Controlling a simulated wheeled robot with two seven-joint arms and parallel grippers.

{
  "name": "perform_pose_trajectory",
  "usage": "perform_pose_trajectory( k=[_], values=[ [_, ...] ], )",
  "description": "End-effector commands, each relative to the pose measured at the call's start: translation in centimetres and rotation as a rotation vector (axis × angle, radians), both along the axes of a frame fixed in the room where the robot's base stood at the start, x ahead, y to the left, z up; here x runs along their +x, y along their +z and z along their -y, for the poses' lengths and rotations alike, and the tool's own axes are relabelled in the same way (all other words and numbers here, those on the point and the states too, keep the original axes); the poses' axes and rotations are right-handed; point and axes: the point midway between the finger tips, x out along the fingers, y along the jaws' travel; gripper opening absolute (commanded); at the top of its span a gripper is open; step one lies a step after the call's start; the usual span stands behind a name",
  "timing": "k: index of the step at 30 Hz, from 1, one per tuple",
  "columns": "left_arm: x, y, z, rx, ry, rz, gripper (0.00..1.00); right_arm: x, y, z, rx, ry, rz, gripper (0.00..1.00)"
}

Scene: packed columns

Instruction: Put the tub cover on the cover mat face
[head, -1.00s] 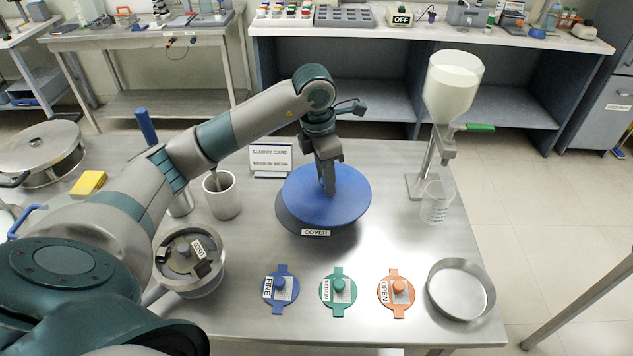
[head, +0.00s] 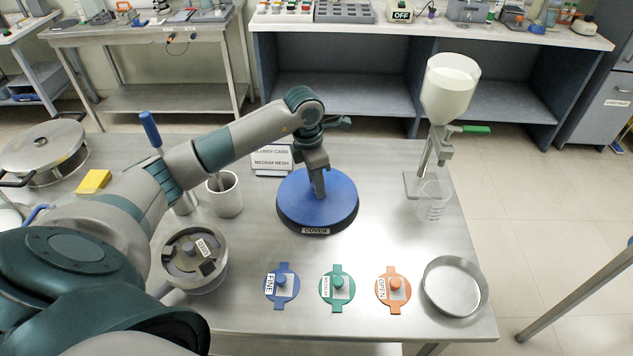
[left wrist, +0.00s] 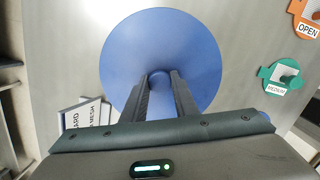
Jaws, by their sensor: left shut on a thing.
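The tub cover is a blue round disc (head: 335,202), in the middle of the steel table. My left gripper (head: 318,192) is shut on its small central knob, which also shows between the fingers in the left wrist view (left wrist: 160,78). The cover lies over the dark cover mat (head: 290,223), whose front rim and COVER label (head: 316,231) show below the disc. The disc looks level and centred on the mat; I cannot tell whether a slight gap is left. Most of the mat face is hidden. My right gripper is not in view.
In front lie a blue FINE disc (head: 282,286), a green disc (head: 338,287) and an orange OPEN disc (head: 394,289). A steel ring pan (head: 455,286) is at the right. A hopper (head: 449,85) stands over a clear beaker (head: 433,202). A card (head: 272,159) stands behind the mat.

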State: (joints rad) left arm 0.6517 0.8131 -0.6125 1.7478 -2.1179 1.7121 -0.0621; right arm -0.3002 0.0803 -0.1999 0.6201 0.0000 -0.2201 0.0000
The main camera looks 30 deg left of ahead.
Motion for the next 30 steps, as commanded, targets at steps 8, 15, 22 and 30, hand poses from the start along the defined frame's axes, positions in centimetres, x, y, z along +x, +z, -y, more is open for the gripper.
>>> perform_pose_trajectory(
  k=[8,15,22,30],
  values=[
    [0.0,-1.1,0.0,-0.001,0.0,0.001,0.02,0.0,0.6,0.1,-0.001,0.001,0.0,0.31],
    [0.0,-1.4,0.0,0.0,-0.001,0.001,0.02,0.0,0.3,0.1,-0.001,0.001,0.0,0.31],
    [0.0,-1.4,0.0,0.0,-0.001,0.0,0.45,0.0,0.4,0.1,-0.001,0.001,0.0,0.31],
    [0.0,-1.2,0.0,0.0,0.0,0.0,0.45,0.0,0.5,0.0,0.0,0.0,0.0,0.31]
  ],
)
